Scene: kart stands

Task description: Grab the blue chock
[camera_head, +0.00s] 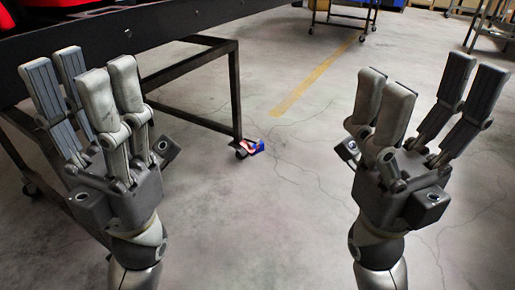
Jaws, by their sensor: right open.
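A small blue chock (259,146) with red and white parts lies on the floor at the caster of the dark kart stand's near leg, in the middle of the head view. It is small in the picture, so its exact contact with the wheel is unclear. My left gripper (82,78) is raised at the left, fingers up, apart and empty. My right gripper (428,88) is raised at the right, open and empty. Both grippers are well apart from the chock, which shows between them.
The dark metal kart stand (236,95) fills the upper left, with legs on casters. Another wheeled stand (340,20) is at the back, and a rack is at the far right. The grey concrete floor (300,210) is clear in the middle, with a yellow line (300,88).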

